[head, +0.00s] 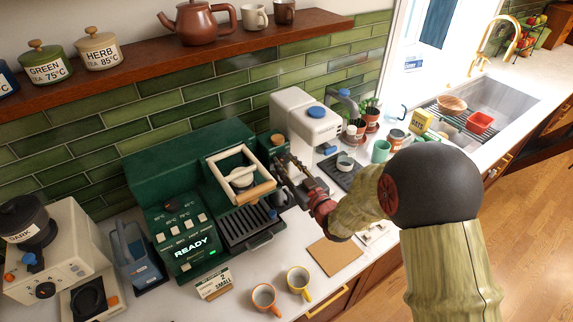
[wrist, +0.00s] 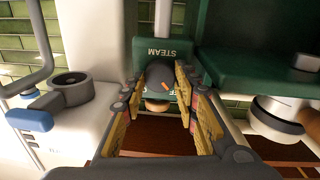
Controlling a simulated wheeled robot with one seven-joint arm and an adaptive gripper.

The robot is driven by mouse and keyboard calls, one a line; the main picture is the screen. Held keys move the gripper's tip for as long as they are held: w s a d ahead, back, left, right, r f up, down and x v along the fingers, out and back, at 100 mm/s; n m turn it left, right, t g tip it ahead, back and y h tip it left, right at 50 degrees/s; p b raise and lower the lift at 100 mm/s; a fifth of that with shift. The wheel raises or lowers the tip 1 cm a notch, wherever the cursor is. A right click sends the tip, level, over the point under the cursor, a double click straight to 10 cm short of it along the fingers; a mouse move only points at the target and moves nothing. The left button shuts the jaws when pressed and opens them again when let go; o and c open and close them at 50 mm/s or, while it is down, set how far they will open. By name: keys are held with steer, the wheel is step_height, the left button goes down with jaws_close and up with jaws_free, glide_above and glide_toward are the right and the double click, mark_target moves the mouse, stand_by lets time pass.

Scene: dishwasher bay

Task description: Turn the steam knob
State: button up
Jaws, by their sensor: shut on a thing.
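The steam knob (wrist: 158,74) is a dark grey round knob with an orange mark, in the upper middle of the wrist view. It sits below the upside-down STEAM label (wrist: 163,51) on the green coffee machine (head: 160,160). My gripper (wrist: 162,86) has its two fingers on either side of the knob and is shut on it. In the head view my gripper (head: 296,176) reaches the right side of the green machine, and I cannot make out the knob there. The orange mark points toward the lower right in the wrist view.
A white machine (head: 300,118) with blue knobs stands close on the right. Two mugs (head: 264,297) and a SMALL sign (head: 214,284) stand on the counter in front. A tan board (head: 335,256) lies below my wrist.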

steer(key=m+b, duration=0.1)
steer(key=m, duration=0.7)
steer(key=shift+d+r+m+g, duration=0.1)
steer(key=shift+m+g, duration=0.2)
steer(key=shift+m, duration=0.1)
steer(key=m+p, duration=0.1)
steer(key=m, duration=0.3)
steer(key=shift+w, duration=0.1)
steer(key=shift+m+g+p, duration=0.3)
steer(key=shift+m+p, duration=0.65)
steer(key=shift+m, duration=0.95)
steer(key=o, duration=0.9)
steer(key=shift+d, duration=0.1)
steer(key=shift+c, duration=0.2)
steer(key=shift+y, duration=0.3)
